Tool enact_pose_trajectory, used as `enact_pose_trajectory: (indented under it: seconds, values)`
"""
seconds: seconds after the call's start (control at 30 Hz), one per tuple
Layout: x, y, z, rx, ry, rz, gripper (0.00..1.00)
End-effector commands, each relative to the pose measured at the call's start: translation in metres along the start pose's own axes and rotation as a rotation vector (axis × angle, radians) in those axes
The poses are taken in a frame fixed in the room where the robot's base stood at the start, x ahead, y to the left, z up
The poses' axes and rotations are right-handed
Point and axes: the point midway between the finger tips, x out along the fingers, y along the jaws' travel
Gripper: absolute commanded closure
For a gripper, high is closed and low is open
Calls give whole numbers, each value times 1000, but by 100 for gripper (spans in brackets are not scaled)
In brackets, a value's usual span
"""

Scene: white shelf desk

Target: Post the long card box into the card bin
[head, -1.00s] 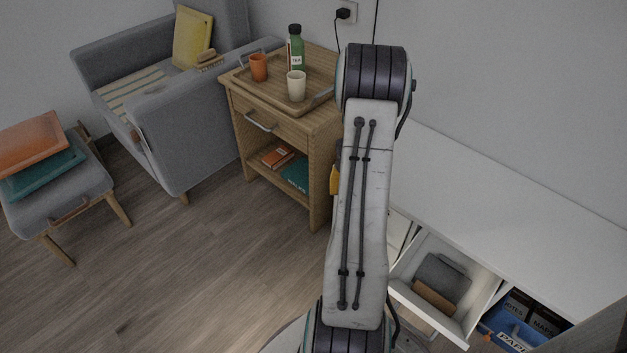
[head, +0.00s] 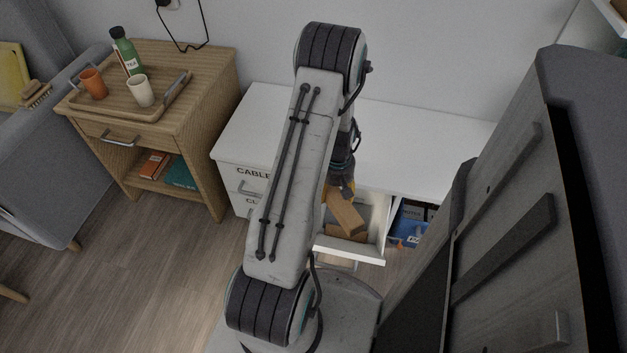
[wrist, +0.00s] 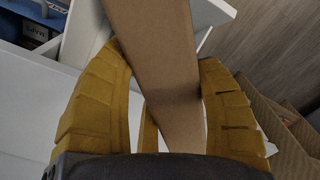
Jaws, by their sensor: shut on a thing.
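The long card box (head: 346,213) is plain brown. In the head view it slants just below my gripper (head: 345,188), over the open white drawer (head: 362,250). In the wrist view the box (wrist: 155,60) runs up between the yellow fingers of my gripper (wrist: 165,75), which are shut on it. Its far end is cut off by the top edge of that view. A brown cardboard container (wrist: 285,130) with raised edges shows at the right of the wrist view, apart from the box; I cannot tell whether it is the card bin.
The white desk (head: 420,140) has a bare top. A blue bin (head: 408,232) with dark labelled items stands right of the drawer. A wooden side table (head: 210,75) carries a tray, cups and a bottle. A tall grey panelled piece (head: 520,200) fills the right.

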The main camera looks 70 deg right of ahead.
Motion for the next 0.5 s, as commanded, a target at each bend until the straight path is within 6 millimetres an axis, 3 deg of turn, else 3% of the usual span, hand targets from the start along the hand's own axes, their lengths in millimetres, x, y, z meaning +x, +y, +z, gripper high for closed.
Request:
enact_pose_trajectory:
  seconds: [0.2, 0.5]
  values:
    - [9, 14, 10, -218, 0, 0, 71]
    - [17, 26, 9, -540, 0, 0, 71]
